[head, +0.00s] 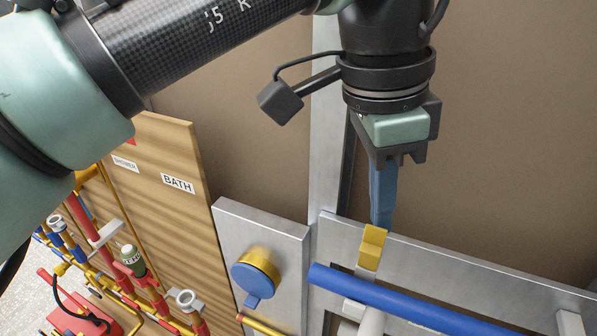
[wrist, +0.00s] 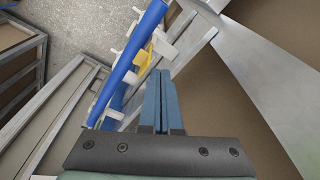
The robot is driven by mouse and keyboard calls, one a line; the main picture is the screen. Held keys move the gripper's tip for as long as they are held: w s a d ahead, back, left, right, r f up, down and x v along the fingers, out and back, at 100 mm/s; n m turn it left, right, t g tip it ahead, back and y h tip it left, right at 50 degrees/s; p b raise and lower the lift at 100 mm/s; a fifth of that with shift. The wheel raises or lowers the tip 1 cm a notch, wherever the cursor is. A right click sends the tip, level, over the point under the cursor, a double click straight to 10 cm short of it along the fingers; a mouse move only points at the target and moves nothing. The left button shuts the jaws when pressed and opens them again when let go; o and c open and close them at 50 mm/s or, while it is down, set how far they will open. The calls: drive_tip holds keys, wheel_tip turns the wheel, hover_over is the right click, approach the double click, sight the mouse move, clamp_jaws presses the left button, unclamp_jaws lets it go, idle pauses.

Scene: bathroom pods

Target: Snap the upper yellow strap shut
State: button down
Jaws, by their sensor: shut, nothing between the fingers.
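The yellow strap (head: 373,247) stands up behind the blue pipe (head: 400,300), in front of a grey metal rail. It also shows in the wrist view (wrist: 143,58), beside the blue pipe (wrist: 130,62) and among white brackets. I cannot tell from these views whether it is latched. My gripper (head: 381,222) points down with its blue fingers together and empty. Its tips are right at the top of the yellow strap; contact is unclear. In the wrist view the closed fingers (wrist: 158,74) end just short of the strap. A second, lower strap is not clearly visible.
A wooden board (head: 165,160) labelled BATH and red and yellow pipes (head: 110,230) stand further left. White brackets (head: 356,312) hold the blue pipe. Brown panel lies behind.

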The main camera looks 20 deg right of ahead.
drive_tip(key=shift+s+a, duration=1.35)
drive_tip(key=shift+a, duration=0.2)
drive_tip(key=shift+f, duration=0.1)
drive_tip(key=f, duration=0.1)
drive_tip(key=s+a+f+b, duration=0.1)
drive_tip(key=f+b, duration=0.1)
drive_tip(key=shift+s+a+f, duration=0.1)
drive_tip(key=shift+s+a, duration=0.05)
drive_tip(key=shift+a, duration=0.1)
drive_tip(key=s+a+r+p, duration=0.2)
drive_tip(key=a+r+p, duration=0.1)
drive_tip(key=r+p, duration=0.2)
drive_tip(key=shift+s+r+p, duration=0.3)
drive_tip(key=shift+s+r, duration=0.05)
drive_tip(key=shift+r, duration=0.15)
